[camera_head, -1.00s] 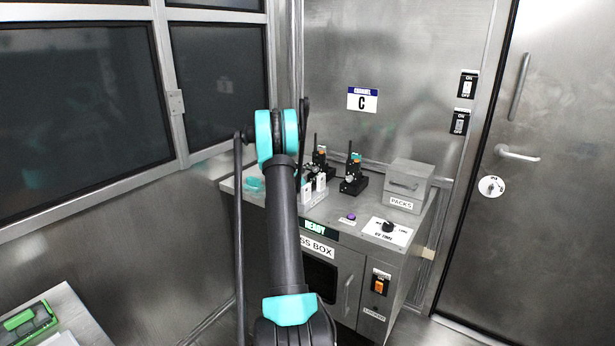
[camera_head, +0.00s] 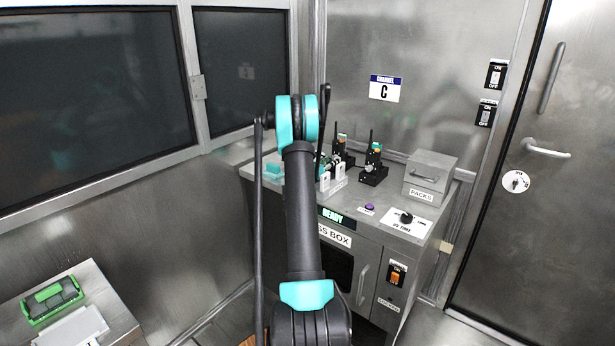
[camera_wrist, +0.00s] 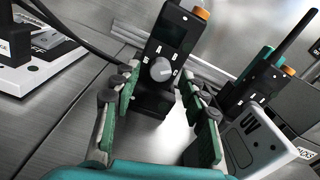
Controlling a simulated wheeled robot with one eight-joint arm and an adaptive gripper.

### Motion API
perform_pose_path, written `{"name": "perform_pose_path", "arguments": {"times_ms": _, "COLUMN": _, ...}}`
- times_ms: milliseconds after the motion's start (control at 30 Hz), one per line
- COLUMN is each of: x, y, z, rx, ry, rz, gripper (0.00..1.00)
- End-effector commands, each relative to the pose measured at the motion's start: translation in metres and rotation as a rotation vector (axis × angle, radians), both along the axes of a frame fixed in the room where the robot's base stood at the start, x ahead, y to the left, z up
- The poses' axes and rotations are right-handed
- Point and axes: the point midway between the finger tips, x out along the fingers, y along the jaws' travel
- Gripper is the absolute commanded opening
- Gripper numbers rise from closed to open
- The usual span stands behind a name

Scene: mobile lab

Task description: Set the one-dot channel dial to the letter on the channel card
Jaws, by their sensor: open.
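The channel card (camera_head: 385,89) on the back wall shows the letter C under a blue "CHANNEL" band. Two black radios stand on the counter in the head view, one (camera_head: 374,164) clear to the right and one (camera_head: 341,152) partly hidden by my arm. In the wrist view a black radio (camera_wrist: 178,32) with an orange knob has a round grey dial (camera_wrist: 160,69) with small letters around it. Its setting and any dot mark are too small to read. My gripper (camera_wrist: 163,84) is open, its green-padded fingers on either side of the dial, with no clear contact visible.
A grey PACKS box (camera_head: 430,176), a purple button (camera_head: 369,207) and a black knob (camera_head: 406,218) are on the counter's right side.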

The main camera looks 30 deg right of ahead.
Motion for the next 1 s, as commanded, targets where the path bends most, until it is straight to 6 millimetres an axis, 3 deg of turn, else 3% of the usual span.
{"name": "perform_pose_path", "arguments": {"times_ms": 33, "x": -0.003, "y": 0.012, "z": 0.001, "rx": 0.001, "ry": -0.001, "rz": 0.005, "gripper": 0.43}}
{"name": "perform_pose_path", "arguments": {"times_ms": 700, "x": -0.049, "y": 0.122, "z": 0.0, "rx": 0.002, "ry": -0.005, "rz": 0.004, "gripper": 0.43}}
{"name": "perform_pose_path", "arguments": {"times_ms": 1000, "x": -0.062, "y": 0.149, "z": 0.001, "rx": 0.002, "ry": -0.004, "rz": 0.002, "gripper": 0.43}}
